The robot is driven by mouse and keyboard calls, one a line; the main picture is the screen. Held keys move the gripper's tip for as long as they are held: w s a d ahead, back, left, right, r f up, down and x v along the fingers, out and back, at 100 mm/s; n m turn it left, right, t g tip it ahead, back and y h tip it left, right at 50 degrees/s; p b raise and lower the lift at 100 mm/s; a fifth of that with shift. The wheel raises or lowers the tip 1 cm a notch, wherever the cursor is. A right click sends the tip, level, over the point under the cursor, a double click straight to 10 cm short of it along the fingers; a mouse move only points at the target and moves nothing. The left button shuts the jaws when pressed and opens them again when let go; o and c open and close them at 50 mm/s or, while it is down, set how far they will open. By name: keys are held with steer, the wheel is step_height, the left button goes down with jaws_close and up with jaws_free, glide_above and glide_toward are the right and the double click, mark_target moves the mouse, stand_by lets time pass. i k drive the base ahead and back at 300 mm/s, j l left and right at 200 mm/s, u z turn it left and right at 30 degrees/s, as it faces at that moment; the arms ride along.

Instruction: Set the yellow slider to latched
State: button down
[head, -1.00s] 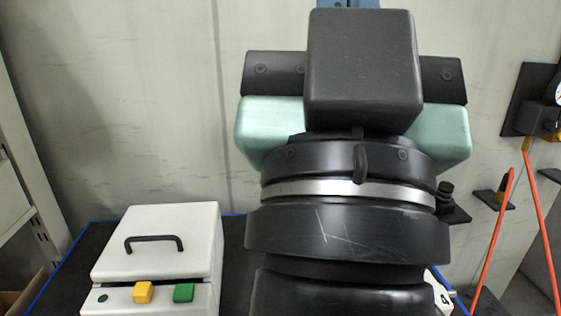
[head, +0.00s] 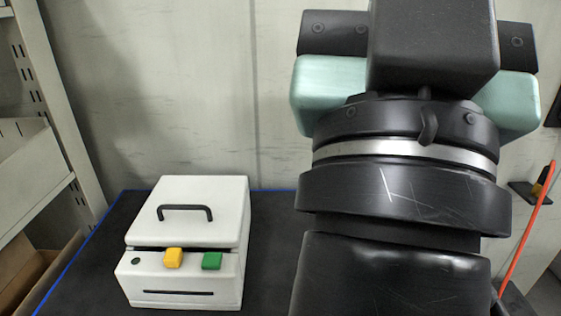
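The yellow slider (head: 173,258) is a small block on the upper front edge of a white box (head: 190,215) with a black handle on its lid. It sits left of a green slider (head: 212,261) on the same front strip. Which setting the yellow slider is in cannot be told. My gripper (head: 425,75), seen from behind, is large in the right half of the head view, to the right of the box and apart from it. Its pale green parts show at both sides. Its fingertips are hidden behind its dark body, so its opening does not show.
The box stands on a dark mat (head: 95,265) with a blue edge. Grey shelving (head: 60,110) with a cardboard box (head: 35,265) is at the left. The mat left of the box is clear.

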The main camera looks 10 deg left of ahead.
mark_target(173, 257)
steer(key=j, duration=0.7)
steer(key=k+j+z, duration=0.1)
steer(key=j, duration=0.65)
